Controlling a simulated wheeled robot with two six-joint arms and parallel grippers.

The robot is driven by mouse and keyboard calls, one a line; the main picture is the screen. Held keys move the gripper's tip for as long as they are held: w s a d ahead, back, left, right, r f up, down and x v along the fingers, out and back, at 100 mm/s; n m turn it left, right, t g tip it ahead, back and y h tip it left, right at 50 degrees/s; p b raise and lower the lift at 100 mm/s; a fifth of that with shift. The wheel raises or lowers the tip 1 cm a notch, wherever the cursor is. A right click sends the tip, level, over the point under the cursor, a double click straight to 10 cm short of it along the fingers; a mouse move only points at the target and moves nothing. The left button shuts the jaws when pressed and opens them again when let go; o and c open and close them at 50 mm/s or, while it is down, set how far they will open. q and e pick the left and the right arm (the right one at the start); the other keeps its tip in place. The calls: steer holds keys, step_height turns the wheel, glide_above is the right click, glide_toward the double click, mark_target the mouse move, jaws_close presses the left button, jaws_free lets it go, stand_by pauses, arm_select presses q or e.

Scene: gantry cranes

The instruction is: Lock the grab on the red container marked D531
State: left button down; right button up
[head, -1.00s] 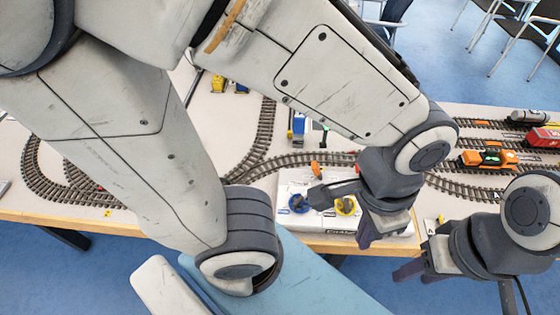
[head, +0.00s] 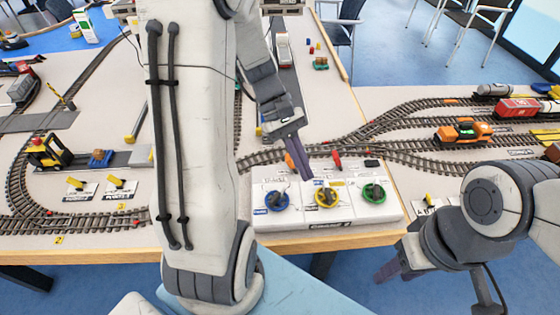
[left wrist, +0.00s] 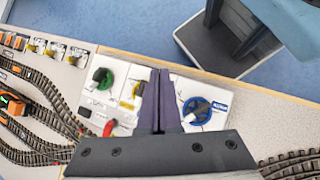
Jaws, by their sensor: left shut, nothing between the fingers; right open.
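A white control box (head: 335,214) at the table's front edge carries a blue knob (head: 277,201), a yellow knob (head: 327,197) and a green knob (head: 374,193). Behind them stand an orange lever (head: 289,162) and a red lever (head: 337,159). My left gripper (head: 304,174) is shut and empty above the box; in the left wrist view its fingers (left wrist: 160,100) appear between the yellow knob (left wrist: 129,94) and the blue knob (left wrist: 197,110). My right gripper (head: 393,268) is open, in front of the table. A red container (head: 522,108) is at the far right; its marking is unreadable. I cannot make out the grab.
An orange locomotive (head: 464,132) stands on the tracks to the right. A yellow forklift (head: 47,151) stands at the left. Small yellow switches (head: 120,181) sit near the front left edge. My left arm hides part of the table's middle.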

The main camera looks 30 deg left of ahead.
arm_select(q)
steer(key=w+a+f+n+t+h+b, duration=0.1)
steer(key=a+f+n+t+h+b, duration=0.2)
steer(key=a, duration=0.4)
steer(key=w+a+f+n+t+h+b, duration=0.1)
steer(key=a+f+n+t, duration=0.25)
steer(key=a+n, duration=0.25)
steer(key=n+t+b, duration=0.2)
steer(key=n+t, duration=0.2)
steer(key=n, duration=0.1)
glide_toward(262, 172)
step_height(262, 172, up, 4)
steer(key=shift+s+y+p, duration=0.2)
steer(key=shift+y+p, duration=0.1)
steer(key=shift+d, duration=0.1)
steer(key=x, duration=1)
steer(key=shift+w+d, duration=0.1)
steer(key=shift+d, duration=0.05)
steer(key=shift+w+d+r, duration=0.65)
steer(key=shift+d, duration=0.25)
steer(key=shift+w+d+r, duration=0.25)
steer(key=shift+w+d, duration=0.15)
steer(key=shift+d, duration=0.05)
